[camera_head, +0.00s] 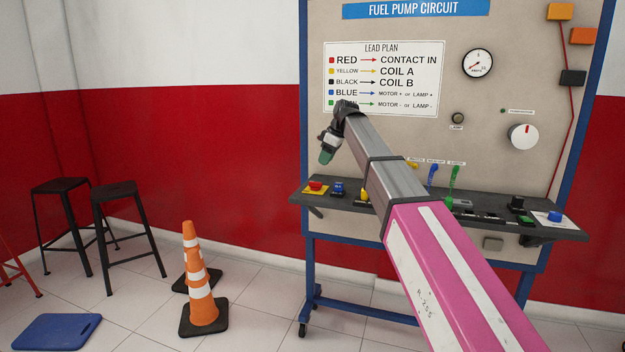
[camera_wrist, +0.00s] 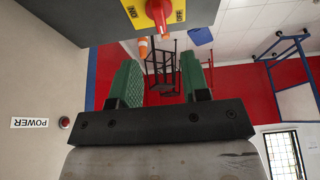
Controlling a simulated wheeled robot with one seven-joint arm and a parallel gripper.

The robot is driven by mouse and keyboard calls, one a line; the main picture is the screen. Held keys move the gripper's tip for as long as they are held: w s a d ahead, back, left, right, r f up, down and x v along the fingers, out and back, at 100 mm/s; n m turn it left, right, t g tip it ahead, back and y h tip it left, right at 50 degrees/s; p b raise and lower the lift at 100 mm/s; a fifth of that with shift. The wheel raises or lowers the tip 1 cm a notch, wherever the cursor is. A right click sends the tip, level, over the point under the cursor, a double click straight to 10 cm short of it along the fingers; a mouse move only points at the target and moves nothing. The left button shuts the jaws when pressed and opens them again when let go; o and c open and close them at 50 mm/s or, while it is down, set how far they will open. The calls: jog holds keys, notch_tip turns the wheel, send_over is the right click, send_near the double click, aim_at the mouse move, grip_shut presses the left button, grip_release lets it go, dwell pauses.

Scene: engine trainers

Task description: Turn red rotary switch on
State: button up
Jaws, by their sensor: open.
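The red rotary switch (camera_head: 316,187) sits on a yellow base at the left end of the grey shelf. In the wrist view, which looks upside down, the red knob (camera_wrist: 160,13) is at the top edge, partly cut off, between the labels ON and OFF. I cannot tell for sure which label it points to. My gripper (camera_head: 327,156) is above the shelf's left end, over the switch and apart from it. In the wrist view its green fingers (camera_wrist: 160,80) are spread with nothing between them.
The grey shelf (camera_head: 540,233) also carries a blue switch (camera_head: 338,188) and other parts. The FUEL PUMP CIRCUIT panel (camera_head: 400,35) rises behind it. Two black stools (camera_head: 118,190) and traffic cones (camera_head: 200,285) stand on the floor to the left. The air around my gripper looks free.

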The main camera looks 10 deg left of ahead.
aim_at(315, 182)
jog(key=x, duration=1)
jog(key=shift+d, duration=0.1)
grip_shut()
